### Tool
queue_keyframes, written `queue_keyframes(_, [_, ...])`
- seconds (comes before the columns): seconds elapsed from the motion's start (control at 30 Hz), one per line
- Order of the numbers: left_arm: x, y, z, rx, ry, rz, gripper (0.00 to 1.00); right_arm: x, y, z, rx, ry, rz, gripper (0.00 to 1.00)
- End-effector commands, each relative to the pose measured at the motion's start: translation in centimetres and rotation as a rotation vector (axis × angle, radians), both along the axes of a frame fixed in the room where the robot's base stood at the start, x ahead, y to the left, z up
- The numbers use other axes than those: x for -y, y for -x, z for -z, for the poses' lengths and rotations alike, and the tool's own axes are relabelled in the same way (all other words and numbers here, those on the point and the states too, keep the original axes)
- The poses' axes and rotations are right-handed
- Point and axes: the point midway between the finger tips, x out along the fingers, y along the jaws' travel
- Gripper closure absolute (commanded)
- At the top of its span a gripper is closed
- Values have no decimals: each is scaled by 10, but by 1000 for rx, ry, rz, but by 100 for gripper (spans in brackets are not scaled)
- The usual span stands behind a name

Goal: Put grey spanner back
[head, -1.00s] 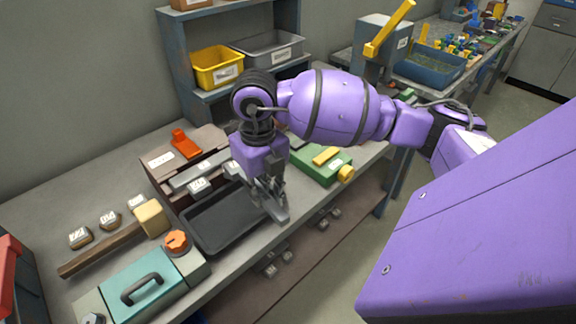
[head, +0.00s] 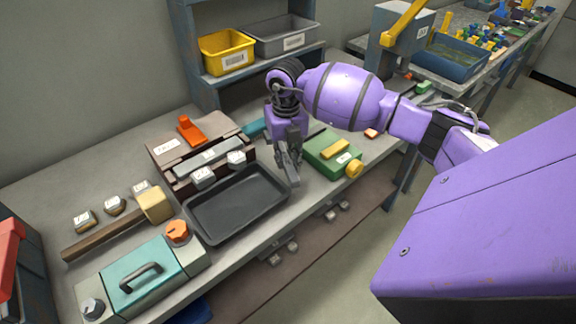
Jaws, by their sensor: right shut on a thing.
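My right gripper (head: 291,173) hangs fingers-down just right of the black tray (head: 236,203), between it and the green box (head: 331,155). It is shut on a narrow grey piece at its fingertips, apparently the grey spanner; the fingers hide most of it. I cannot tell whether it touches the bench. The black tray looks empty. My left gripper is out of view.
A brown rack (head: 170,150) with an orange handle stands behind the tray. A teal box (head: 139,279) and a mallet (head: 154,205) lie left. A yellow bin (head: 227,53) and a grey bin (head: 283,37) stand on the shelf. Small labelled weights (head: 84,221) sit left.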

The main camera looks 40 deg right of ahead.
Motion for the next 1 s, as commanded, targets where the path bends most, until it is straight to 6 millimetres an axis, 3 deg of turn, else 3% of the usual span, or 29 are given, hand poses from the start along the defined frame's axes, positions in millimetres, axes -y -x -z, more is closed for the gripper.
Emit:
queue_keyframes(0.2, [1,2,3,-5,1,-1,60,15,-15,24,2,1,2,100])
queue_keyframes(0.37, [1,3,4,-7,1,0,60,19,-20,33,2,1,1,100])
queue_keyframes(0.6, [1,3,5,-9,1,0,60,19,-20,62,2,0,1,100])
queue_keyframes(0.97, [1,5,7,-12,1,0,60,20,-20,67,2,2,0,100])
queue_keyframes(1.0, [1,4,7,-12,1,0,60,19,-20,67,1,1,0,76])
